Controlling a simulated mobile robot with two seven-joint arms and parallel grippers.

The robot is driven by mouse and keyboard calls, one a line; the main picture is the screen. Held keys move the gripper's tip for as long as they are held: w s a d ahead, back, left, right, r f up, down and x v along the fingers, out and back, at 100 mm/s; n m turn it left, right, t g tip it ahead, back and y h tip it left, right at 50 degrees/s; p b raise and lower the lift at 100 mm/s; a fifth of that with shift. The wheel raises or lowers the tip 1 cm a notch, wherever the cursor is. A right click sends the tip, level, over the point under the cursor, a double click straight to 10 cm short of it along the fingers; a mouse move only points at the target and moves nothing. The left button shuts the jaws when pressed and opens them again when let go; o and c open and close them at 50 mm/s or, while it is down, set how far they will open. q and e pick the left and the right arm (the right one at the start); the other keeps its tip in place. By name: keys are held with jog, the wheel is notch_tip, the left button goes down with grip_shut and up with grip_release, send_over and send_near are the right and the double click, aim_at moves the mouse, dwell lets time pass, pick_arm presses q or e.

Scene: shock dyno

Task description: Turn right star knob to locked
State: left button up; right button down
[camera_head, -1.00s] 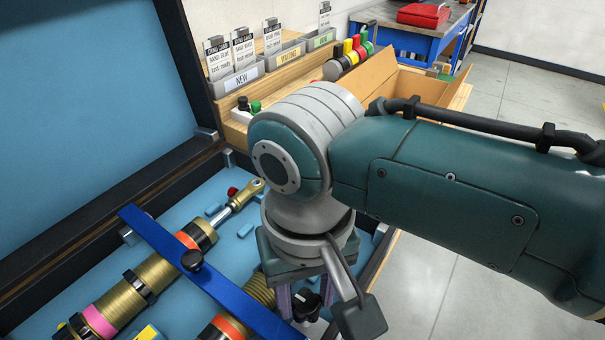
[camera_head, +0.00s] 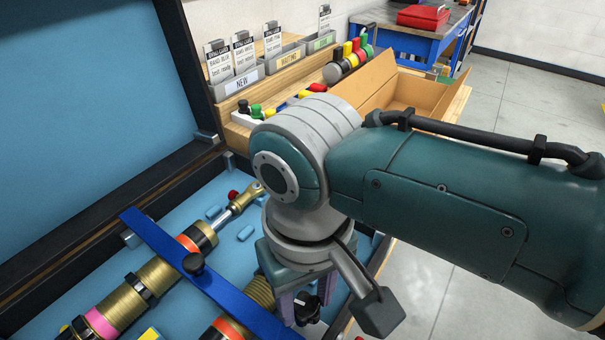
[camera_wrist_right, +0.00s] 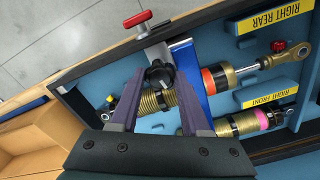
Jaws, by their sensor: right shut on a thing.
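The right star knob (camera_head: 307,308) is black with a pale mark on top. It sits near the right end of the blue clamp bar (camera_head: 222,288). In the right wrist view the knob (camera_wrist_right: 158,75) shows between the two purple fingers of my right gripper (camera_wrist_right: 157,92). The right gripper (camera_head: 304,297) points down and is shut on this knob; its wrist hides part of the bar and case in the head view. My left gripper is not in view.
Gold shocks (camera_head: 150,283) lie under the bar in the blue-lined case (camera_head: 235,255). A red-handled bracket (camera_wrist_right: 137,19) is beside the right knob in the wrist view. An open cardboard box (camera_head: 385,90) and card bins (camera_head: 237,84) stand behind.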

jog(key=n, duration=0.3)
jog(key=shift+n+p, duration=0.3)
jog(key=shift+p, duration=0.05)
jog(key=n, duration=0.4)
jog(key=shift+n+p, duration=0.3)
jog(key=n, duration=0.3)
jog(key=shift+n, duration=2.4)
jog(key=shift+c, duration=1.9)
grip_release()
